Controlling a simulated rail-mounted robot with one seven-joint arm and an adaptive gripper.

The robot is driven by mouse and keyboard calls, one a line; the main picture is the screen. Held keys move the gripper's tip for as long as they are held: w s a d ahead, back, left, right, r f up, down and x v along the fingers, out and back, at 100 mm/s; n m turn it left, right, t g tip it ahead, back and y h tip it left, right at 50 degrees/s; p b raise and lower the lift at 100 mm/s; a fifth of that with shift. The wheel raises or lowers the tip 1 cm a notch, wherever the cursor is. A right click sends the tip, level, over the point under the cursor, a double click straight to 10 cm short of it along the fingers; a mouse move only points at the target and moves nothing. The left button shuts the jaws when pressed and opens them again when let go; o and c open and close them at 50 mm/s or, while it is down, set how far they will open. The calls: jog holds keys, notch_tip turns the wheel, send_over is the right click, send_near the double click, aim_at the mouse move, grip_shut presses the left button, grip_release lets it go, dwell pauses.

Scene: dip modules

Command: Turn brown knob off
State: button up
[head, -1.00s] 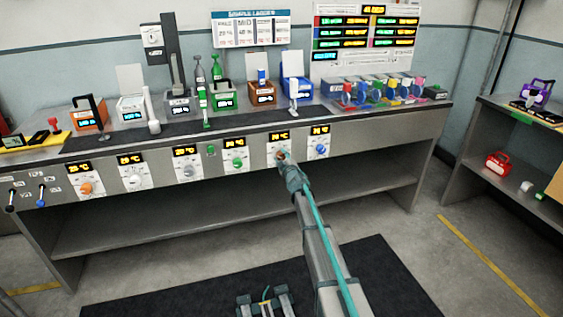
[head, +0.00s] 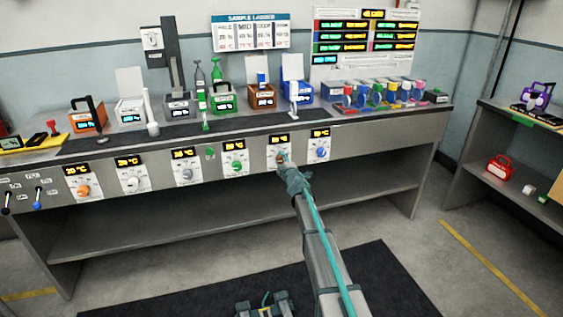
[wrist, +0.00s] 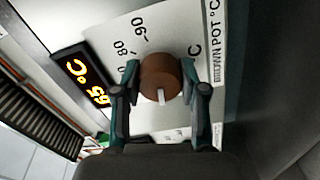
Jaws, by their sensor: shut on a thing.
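The brown knob (wrist: 160,78) sits on a white dial plate in the wrist view, with a pale pointer mark facing the bottom of the picture. My gripper (wrist: 160,85) has one finger on each side of the knob and is shut on it. The orange display (wrist: 86,78) beside the dial appears to read 65 °C. The plate carries the lettering "BROWN POT °C" (wrist: 214,45). In the head view, my gripper (head: 283,159) reaches the brown knob's panel, second from the right, and mostly hides the knob.
A blue knob (head: 320,152) is to the right of my gripper and a green knob (head: 236,167) to its left. A brown pot (head: 262,97) and a blue pot (head: 297,92) stand on the bench above.

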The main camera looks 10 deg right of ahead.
jog(key=o, duration=1.1)
jog(key=shift+o, duration=0.2)
jog(key=shift+s, duration=0.1)
jog(key=s+d, duration=0.2)
jog(key=s, duration=0.9)
jog(key=shift+s, duration=0.4)
